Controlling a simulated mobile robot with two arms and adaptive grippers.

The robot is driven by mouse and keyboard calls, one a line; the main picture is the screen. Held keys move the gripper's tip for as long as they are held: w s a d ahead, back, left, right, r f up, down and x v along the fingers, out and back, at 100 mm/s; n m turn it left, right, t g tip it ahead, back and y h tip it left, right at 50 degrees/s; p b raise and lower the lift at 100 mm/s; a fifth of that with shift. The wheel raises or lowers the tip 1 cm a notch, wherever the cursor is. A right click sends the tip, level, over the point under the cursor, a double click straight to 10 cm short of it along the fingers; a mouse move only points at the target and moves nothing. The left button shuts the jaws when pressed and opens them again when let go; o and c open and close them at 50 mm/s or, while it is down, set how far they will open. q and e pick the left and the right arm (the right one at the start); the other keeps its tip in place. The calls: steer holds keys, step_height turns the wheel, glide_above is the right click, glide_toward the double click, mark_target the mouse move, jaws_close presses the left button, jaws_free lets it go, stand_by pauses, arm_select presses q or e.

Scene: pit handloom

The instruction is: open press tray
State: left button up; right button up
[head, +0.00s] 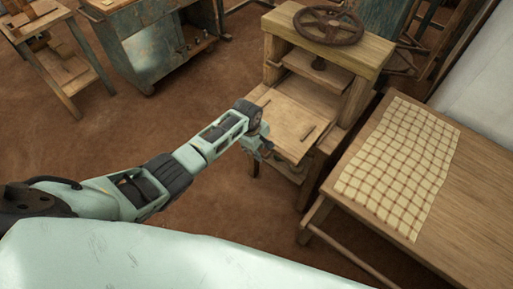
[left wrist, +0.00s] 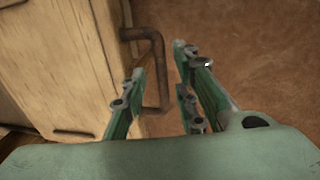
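The wooden press (head: 326,50) stands at upper middle in the head view, with a dark handwheel (head: 328,24) on top. Its pale tray (head: 285,122) sits below the press plate and also fills the left of the left wrist view (left wrist: 55,65). A dark, bent metal handle (left wrist: 158,70) sticks out from the tray's edge. My left gripper (head: 262,149) is at the tray's near left edge. In the left wrist view its green fingers (left wrist: 159,58) are open, one on each side of the handle's bar, with a gap on the right side. My right gripper is not in view.
A wooden table (head: 465,200) with a checked cloth (head: 400,165) stands close to the press on the right. A worn blue cabinet (head: 160,45) and a small wooden stand (head: 62,70) are at the back left. Brown floor (head: 150,120) is clear left of the press.

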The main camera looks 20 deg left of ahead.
arm_select(q)
step_height(320, 180, up, 12)
steer(key=s, duration=0.2)
steer(key=shift+a, duration=0.4)
steer(key=shift+f, duration=0.1)
stand_by(0.4)
steer(key=s+a+f+m+b, duration=0.1)
steer(key=s+f+m, duration=0.1)
steer(key=s+f, duration=0.5)
steer(key=s+a+f+m+b, duration=0.1)
steer(key=s+f+m, duration=0.15)
steer(key=f, duration=0.95)
steer(key=s+a+f+m+b, duration=0.1)
steer(key=s+f+m, duration=0.1)
steer(key=s+f, duration=0.5)
steer(key=s+f+m, duration=0.3)
steer(key=s+f, duration=0.3)
steer(key=s, duration=0.4)
steer(key=s+f+m+b, duration=0.1)
steer(key=s+f+m, duration=0.3)
steer(key=s, duration=0.7)
steer(key=s+f+m+g, duration=0.1)
steer(key=s+f+m, duration=0.2)
steer(key=s+f, duration=0.5)
steer(key=s, duration=0.3)
steer(key=shift+a+f+y+b, duration=0.2)
steer(key=shift+a+y+b, duration=0.15)
steer(key=shift+y+b, duration=0.05)
